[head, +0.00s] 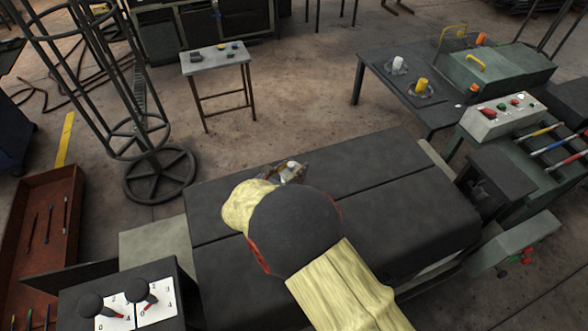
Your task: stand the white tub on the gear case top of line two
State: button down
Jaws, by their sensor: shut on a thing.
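My gripper (287,172) is beyond the dark, rounded wrist of my arm, over the far part of a long dark casing top (390,165). It is shut on a small whitish thing (292,165), which looks like the white tub; only its top shows between the fingers. My arm hides the rest, and I cannot tell whether it touches the casing. The casing top is flat, with a seam along it, and its visible part is bare. No line number shows on it, so I cannot tell whether it is the gear case of line two.
A lever box (130,300) stands at the lower left, beside a rusty tray (45,225) with rods. A wire stand (160,175) and small table (218,62) are beyond. At right are a dark table (375,75) with white and yellow cylinders, and a button box (497,117).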

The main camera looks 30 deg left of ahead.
jog(key=c, duration=1.2)
grip_release()
